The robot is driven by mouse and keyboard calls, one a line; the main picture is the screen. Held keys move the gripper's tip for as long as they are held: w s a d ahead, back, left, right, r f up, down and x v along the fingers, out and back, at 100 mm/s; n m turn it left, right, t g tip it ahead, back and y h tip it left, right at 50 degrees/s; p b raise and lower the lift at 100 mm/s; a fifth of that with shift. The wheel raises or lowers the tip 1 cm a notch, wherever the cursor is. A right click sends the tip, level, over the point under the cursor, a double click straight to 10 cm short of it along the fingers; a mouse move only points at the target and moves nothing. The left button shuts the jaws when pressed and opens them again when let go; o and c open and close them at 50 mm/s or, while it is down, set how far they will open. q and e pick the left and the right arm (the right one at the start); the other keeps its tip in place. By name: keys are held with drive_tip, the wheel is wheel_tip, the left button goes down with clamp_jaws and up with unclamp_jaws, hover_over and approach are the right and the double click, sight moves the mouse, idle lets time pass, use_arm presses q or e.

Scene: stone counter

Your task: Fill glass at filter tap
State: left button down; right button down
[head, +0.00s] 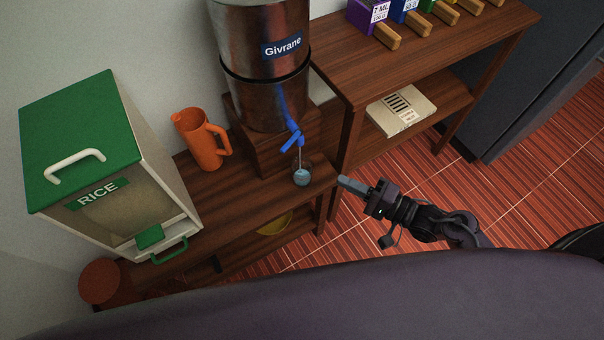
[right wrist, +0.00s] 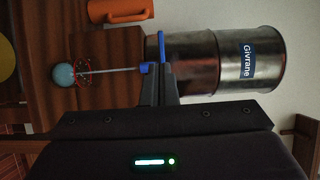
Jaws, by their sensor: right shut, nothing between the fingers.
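The metal water filter (head: 262,50) labelled Givrane stands on a wooden block. Its blue tap (head: 292,138) points down, and a thin pale stream (head: 299,157) runs from it. The small clear glass (head: 302,175) stands on the shelf beneath, with pale blue water in it. In the right wrist view the picture is turned sideways; the stream (right wrist: 110,71) reaches the glass (right wrist: 65,75). My right gripper (head: 345,183) is shut and empty, right of the glass. In the wrist view its fingertips (right wrist: 161,68) overlap the blue tap (right wrist: 161,45); contact cannot be told. My left gripper is out of view.
An orange jug (head: 201,140) stands left of the filter, and a green-topped rice dispenser (head: 105,160) further left. A yellow bowl (head: 275,223) sits on the lower shelf. A taller shelf (head: 400,60) rises at right; the tiled floor in front is open.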

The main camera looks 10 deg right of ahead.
sight(289, 147)
drive_tip(key=c, duration=2)
unclamp_jaws()
drive_tip(key=o, duration=0.5)
drive_tip(key=shift+t, duration=0.3)
drive_tip(key=w+a+b, duration=0.1)
drive_tip(key=w+a+f+b, duration=0.1)
drive_tip(key=w+b, duration=0.1)
drive_tip(key=shift+a, duration=0.4)
drive_tip(key=shift+m+t+h, duration=0.3)
drive_tip(key=shift+m+h, duration=0.2)
drive_tip(key=shift+h, duration=0.1)
drive_tip(key=x, duration=0.2)
drive_tip(key=b+x, duration=0.1)
drive_tip(key=x, duration=0.1)
drive_tip(key=b+x, duration=0.1)
drive_tip(key=x, duration=0.1)
drive_tip(key=shift+d+r, duration=0.1)
drive_tip(key=shift+r, duration=0.3)
drive_tip(key=x, duration=0.8)
drive_tip(key=shift+s+r+p, duration=0.1)
drive_tip(key=shift+r+p, duration=0.05)
drive_tip(key=shift+p, duration=0.15)
clamp_jaws()
